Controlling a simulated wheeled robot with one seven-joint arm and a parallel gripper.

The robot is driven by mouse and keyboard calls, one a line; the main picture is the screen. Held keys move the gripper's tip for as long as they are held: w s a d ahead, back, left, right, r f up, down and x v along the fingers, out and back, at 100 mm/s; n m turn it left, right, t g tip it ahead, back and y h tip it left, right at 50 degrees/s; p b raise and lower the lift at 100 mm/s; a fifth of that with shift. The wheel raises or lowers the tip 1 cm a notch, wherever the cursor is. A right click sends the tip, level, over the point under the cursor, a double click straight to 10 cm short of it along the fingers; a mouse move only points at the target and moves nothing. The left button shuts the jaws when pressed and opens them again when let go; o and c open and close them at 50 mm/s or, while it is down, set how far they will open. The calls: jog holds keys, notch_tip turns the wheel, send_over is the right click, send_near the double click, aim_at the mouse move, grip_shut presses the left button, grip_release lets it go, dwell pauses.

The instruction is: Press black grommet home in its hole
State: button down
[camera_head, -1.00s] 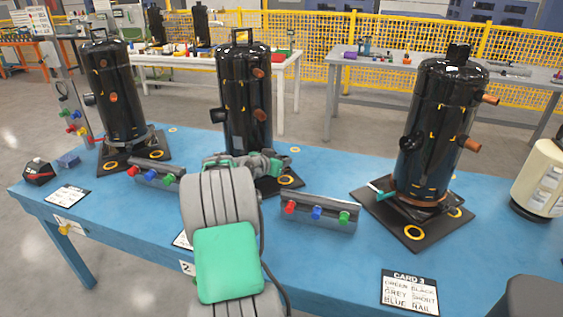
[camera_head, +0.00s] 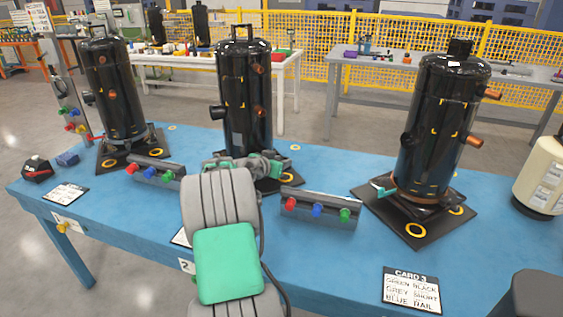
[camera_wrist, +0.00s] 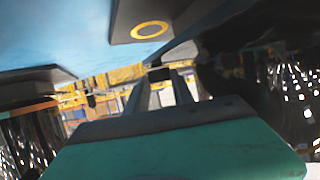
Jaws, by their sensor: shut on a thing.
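In the wrist view my gripper (camera_wrist: 162,84) is shut on a small black piece (camera_wrist: 160,73) between its fingertips, which looks like the grommet. A yellow-ringed hole (camera_wrist: 151,31) in a black base plate (camera_wrist: 122,14) shows above the fingertips in that picture, apart from the piece. In the head view my arm hides my gripper and the grommet. The middle black compressor (camera_head: 243,100) stands upright on its plate (camera_head: 291,184) just beyond my arm. A yellow ring shows at that plate's right side.
The right compressor (camera_head: 437,130) and left compressor (camera_head: 115,95) stand on similar plates. Racks with coloured knobs (camera_head: 318,208) (camera_head: 155,172) sit between them. Card 3 (camera_head: 411,289) lies at the front edge. A cream tank (camera_head: 541,180) stands far right. Blue table (camera_head: 330,265) is bare at front centre.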

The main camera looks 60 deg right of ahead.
jog(key=shift+f+b, duration=0.3)
jog(key=shift+f, duration=0.3)
jog(key=c, duration=1)
grip_release()
jog(key=shift+a+r, duration=0.25)
jog(key=shift+a, duration=0.05)
jog(key=v, duration=0.7)
jog(key=shift+a+p, duration=0.1)
jog(key=shift+p, duration=0.25)
